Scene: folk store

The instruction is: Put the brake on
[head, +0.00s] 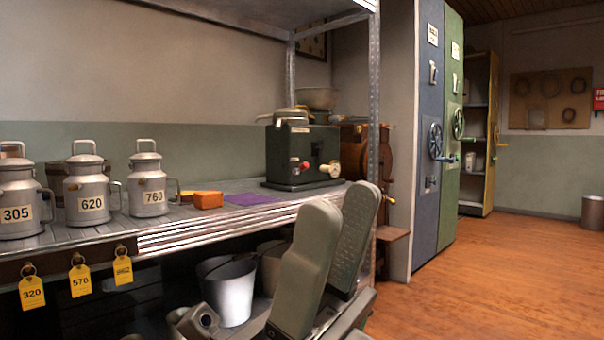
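No part is clearly marked as a brake. The dark green machine (302,155) stands on the grey bench, with a red knob (305,167) and a larger cream knob (328,170) on its front. Blue and green cabinets at the right carry a blue handwheel (435,140) and a green handwheel (458,124); a blue handle (447,158) sticks out beside the blue wheel. My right gripper (341,210) is in the foreground before the bench, its two grey fingers apart, with nothing seen between them. It appears well short of the cabinets. My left gripper is out of view.
Milk cans (92,190) numbered 305, 620 and 760 stand on the bench (150,240). An orange block (208,200) and purple cloth (252,198) lie beside them. Yellow tags hang below; a metal bucket (230,290) stands underneath. The wooden floor (490,280) at right is clear.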

